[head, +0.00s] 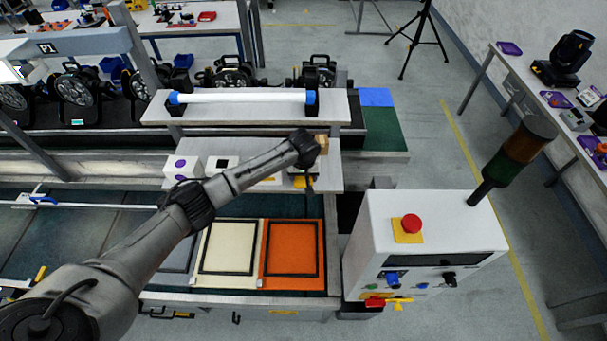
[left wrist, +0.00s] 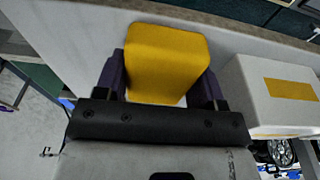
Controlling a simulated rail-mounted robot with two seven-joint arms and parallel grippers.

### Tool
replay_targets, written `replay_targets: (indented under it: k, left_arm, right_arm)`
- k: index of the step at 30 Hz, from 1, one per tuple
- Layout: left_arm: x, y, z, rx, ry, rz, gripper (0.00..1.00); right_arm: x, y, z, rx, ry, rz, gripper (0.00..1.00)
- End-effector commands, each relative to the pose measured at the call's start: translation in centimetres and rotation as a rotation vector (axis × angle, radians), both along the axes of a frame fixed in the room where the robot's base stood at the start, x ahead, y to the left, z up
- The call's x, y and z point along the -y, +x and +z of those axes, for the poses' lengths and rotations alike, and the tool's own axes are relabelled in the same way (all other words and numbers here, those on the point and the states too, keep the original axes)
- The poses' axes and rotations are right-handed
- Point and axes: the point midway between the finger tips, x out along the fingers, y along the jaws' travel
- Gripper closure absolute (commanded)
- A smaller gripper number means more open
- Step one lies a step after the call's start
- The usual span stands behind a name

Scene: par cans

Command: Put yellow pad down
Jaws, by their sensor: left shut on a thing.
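In the left wrist view the yellow pad (left wrist: 168,58) sits between the dark purple fingers of my left gripper (left wrist: 165,85), which is shut on it. A pale surface lies close behind the pad; I cannot tell whether the two touch. In the head view my left gripper (head: 304,178) points down at the right end of the white shelf (head: 235,184), and only a small bit of yellow shows there. My forearm and wrist hide most of the pad. My right gripper is not in view.
White boxes (head: 184,167) stand on the shelf's left part. A white tube (head: 240,97) lies across supports behind it. Cream (head: 229,248) and orange (head: 292,250) framed panels lie in front. A control box with a red button (head: 411,223) stands at the right.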

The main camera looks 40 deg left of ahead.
Motion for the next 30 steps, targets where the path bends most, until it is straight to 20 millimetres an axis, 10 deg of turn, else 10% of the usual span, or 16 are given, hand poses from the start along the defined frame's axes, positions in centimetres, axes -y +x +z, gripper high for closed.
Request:
replay_targets:
  k: [11,22,30]
  left_arm:
    - [0.0,0.0,-0.2,0.000,0.000,0.000,0.11]
    - [0.1,0.0,0.7,0.002,-0.001,-0.001,0.11]
    - [0.5,-0.5,5.3,0.004,0.000,-0.001,0.11]
  right_arm:
    - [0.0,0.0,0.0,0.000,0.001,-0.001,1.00]
    - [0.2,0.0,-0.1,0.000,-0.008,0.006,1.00]
    - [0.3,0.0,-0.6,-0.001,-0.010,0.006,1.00]
